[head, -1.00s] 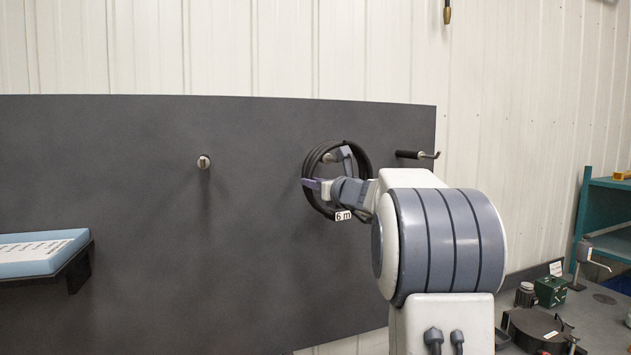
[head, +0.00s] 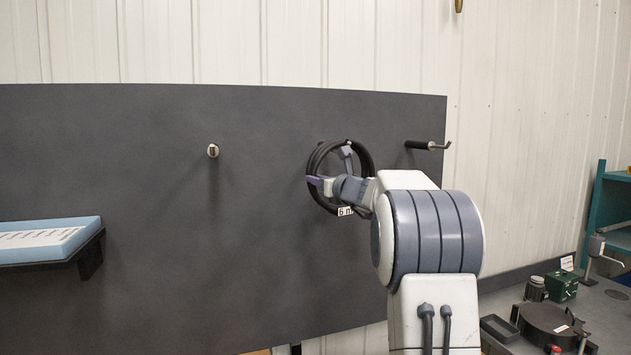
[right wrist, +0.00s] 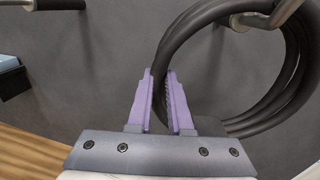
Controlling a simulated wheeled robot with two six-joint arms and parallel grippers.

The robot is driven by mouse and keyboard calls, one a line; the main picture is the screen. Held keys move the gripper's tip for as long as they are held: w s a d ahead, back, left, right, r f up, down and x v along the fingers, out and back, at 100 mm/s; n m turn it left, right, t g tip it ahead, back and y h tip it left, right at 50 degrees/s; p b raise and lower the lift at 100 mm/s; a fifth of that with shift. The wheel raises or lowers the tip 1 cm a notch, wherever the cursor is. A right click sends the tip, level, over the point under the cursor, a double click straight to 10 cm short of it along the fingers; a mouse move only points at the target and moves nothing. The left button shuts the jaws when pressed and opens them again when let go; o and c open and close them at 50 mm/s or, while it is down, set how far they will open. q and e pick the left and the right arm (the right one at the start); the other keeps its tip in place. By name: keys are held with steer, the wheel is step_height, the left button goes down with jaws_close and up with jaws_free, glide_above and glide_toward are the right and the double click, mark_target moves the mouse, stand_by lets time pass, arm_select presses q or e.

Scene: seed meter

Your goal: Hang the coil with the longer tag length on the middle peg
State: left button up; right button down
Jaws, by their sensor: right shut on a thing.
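A black coil (head: 313,163) with a white tag reading about "6 m" (head: 345,211) is in front of the dark panel in the head view. My right gripper (head: 331,171) is shut on the coil's left side. In the right wrist view, the purple fingers (right wrist: 160,98) straddle the coil strands (right wrist: 205,38). A peg with a pale end (right wrist: 240,22) shows within the loop near its top; I cannot tell whether the coil rests on it. The left peg (head: 213,151) and the dark right peg (head: 425,145) are bare. My left gripper is not in view.
A blue tray (head: 50,253) on a shelf juts from the panel (head: 150,200) at left. A bench with a green box (head: 561,285) and round black equipment (head: 545,320) stands at lower right. The panel between the left peg and the coil is clear.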

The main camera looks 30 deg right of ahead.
steer(key=shift+r, duration=0.1)
steer(key=c, duration=0.8)
jaws_free()
steer(key=shift+o, duration=0.2)
steer(key=shift+s+f, duration=0.1)
steer(key=shift+f, duration=0.1)
steer(key=s+a+b, duration=0.2)
steer(key=s+b, duration=0.2)
steer(key=s, duration=0.5)
steer(key=shift+s+a, duration=0.2)
steer(key=shift+s, duration=0.15)
